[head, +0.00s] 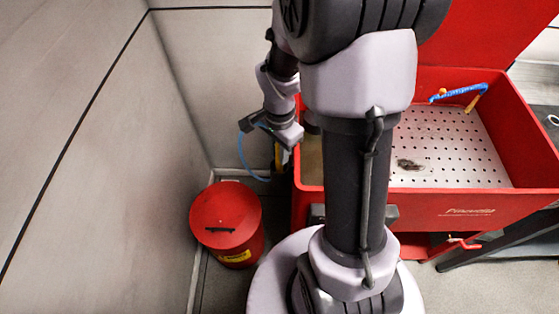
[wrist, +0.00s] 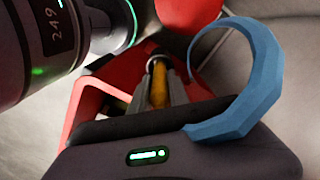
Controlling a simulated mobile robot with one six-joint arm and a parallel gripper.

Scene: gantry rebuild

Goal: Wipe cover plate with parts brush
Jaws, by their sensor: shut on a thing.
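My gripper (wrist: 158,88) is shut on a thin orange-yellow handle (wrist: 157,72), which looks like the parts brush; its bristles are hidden. In the head view my gripper (head: 277,146) hangs left of the red parts washer, with a yellow strip of the brush (head: 277,157) below it. I cannot make out a separate cover plate. A dark smudge (head: 409,165) lies on the perforated grey sheet (head: 450,150) inside the washer basin, well to the right of my gripper.
The red washer (head: 440,205) has a raised rim and an upright lid. A red lidded bin (head: 228,222) stands on the floor by the left wall. My arm hides part of the basin's left side.

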